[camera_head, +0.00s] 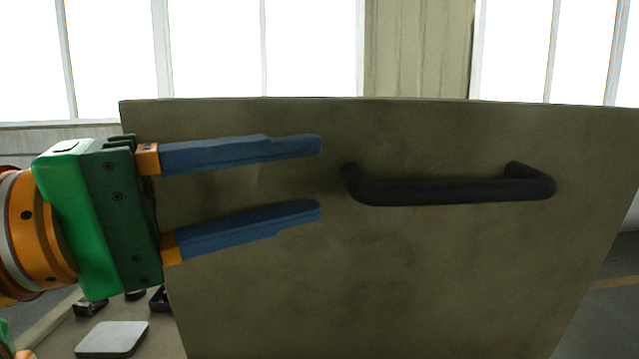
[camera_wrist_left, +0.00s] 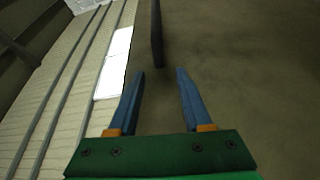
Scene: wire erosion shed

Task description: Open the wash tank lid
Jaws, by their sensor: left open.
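The wash tank lid (camera_head: 400,280) is a large flat olive-grey panel that fills most of the head view and faces me. A black bar handle (camera_head: 455,192) is fixed across its upper right part. My left gripper (camera_head: 320,177) is open and empty, in front of the panel. Its two blue fingers point right, with their tips just left of the handle's left end. In the left wrist view, the dark handle (camera_wrist_left: 157,35) lies ahead of the open fingers, in line with the gap between them. My right gripper is not in view.
At the lower left, a bench top (camera_head: 55,325) shows beside the panel. A light grey rounded plate (camera_head: 112,339) and small dark pieces (camera_head: 90,308) lie on it. Bright windows (camera_head: 262,45) stand behind the panel. The space before the handle is clear.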

